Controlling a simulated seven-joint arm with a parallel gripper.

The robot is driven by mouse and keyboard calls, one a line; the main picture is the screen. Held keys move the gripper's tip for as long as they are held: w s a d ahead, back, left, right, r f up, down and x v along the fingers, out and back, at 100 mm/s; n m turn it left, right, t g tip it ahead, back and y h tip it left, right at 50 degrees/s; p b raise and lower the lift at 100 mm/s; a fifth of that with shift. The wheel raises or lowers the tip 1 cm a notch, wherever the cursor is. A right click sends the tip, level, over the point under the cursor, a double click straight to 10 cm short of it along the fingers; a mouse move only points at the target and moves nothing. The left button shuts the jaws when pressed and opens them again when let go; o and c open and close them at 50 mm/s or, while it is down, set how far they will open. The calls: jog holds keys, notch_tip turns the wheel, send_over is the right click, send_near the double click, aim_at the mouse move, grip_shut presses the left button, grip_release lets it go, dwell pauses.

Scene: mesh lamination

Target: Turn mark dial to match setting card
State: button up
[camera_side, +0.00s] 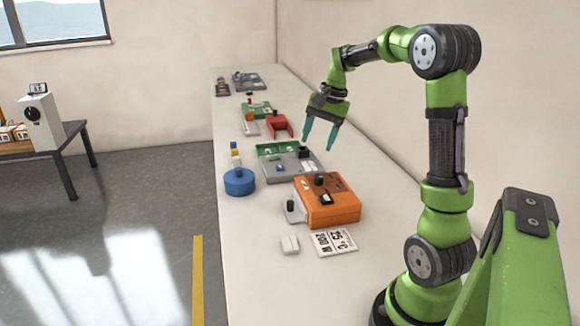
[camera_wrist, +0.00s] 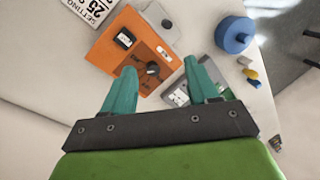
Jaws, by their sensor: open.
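An orange box (camera_side: 345,208) sits on the bench with a black knob (camera_side: 319,180) on its top. In the wrist view the knob (camera_wrist: 153,68) has a light pointer line and dark marks beside it on the orange top (camera_wrist: 112,62). A small dark display (camera_wrist: 124,38) is on the same face; its reading is too small to tell. The white setting card (camera_side: 335,242) lies in front of the box and shows "25 °C" and what looks like "800 N". My gripper (camera_side: 319,147) is open and empty, pointing down above the bench, beyond and above the box.
A second black knob (camera_side: 290,205) stands on a grey piece at the box's left. A blue round container (camera_side: 239,182), a grey-green tray (camera_side: 285,168) and a red holder (camera_side: 279,124) stand farther back. The bench right of the box is clear.

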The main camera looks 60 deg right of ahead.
aim_at(319, 177)
jog(key=d+m+y, duration=0.3)
jog(key=d+m, duration=0.6)
jog(key=d, duration=0.4)
jog(key=x, duration=1.1)
jog(key=s+x, duration=0.1)
jog(key=x, duration=0.4)
jog(key=shift+a+f, duration=0.15)
jog(key=shift+f, duration=0.15)
jog(key=c, duration=1)
jog(key=shift+n, duration=0.3)
jog(key=shift+c, duration=0.2)
